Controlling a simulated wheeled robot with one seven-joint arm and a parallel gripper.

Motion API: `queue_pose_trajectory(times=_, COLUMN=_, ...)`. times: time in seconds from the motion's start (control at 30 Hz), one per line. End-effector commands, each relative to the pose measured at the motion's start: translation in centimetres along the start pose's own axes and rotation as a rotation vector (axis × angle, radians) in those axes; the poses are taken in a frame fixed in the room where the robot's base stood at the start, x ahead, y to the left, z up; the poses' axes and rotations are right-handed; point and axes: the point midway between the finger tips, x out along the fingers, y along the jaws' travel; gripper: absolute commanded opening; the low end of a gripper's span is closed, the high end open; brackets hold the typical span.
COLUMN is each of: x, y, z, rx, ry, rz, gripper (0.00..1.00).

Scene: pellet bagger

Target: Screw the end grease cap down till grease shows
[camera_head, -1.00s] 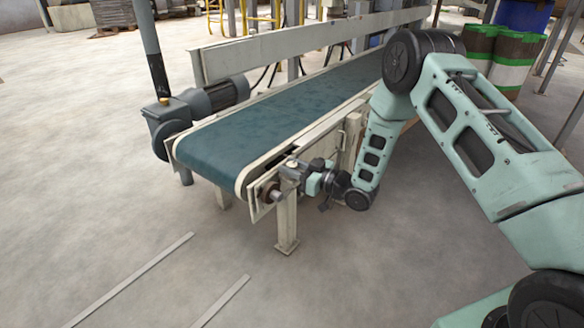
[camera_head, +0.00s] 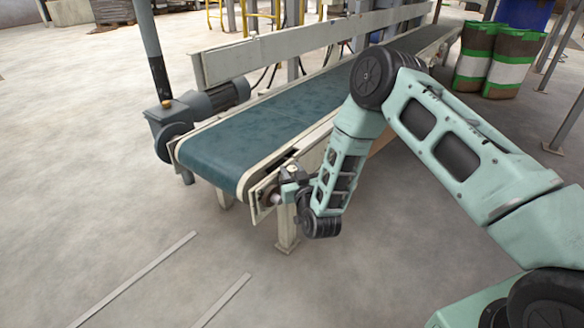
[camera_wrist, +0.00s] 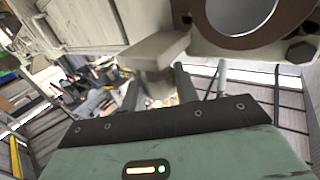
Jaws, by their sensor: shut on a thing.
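At the near end of the conveyor, a bearing unit (camera_head: 268,196) sits on the frame. A small pale, yellowish top (camera_head: 292,169) shows above my gripper there, perhaps the end grease cap. My gripper (camera_head: 288,188) is at the frame's near right corner, mostly hidden by my wrist. In the wrist view two dark fingers (camera_wrist: 158,88) reach up to a beige block. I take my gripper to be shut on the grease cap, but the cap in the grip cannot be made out. No grease can be made out.
The conveyor's blue-green belt (camera_head: 262,124) runs to the back right, with a grey motor (camera_head: 215,98) on its far side. In the wrist view a rusty flange (camera_wrist: 215,35) with bolts is close at upper right.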

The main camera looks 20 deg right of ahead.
Motion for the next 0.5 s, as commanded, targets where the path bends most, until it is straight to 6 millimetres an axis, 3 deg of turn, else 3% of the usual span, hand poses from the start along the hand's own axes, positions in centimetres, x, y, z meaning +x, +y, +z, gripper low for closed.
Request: queue_pose_trajectory(times=0.5, x=-0.08, y=-0.19, z=0.02, rx=0.001, ry=-0.002, rz=0.452, gripper=0.07)
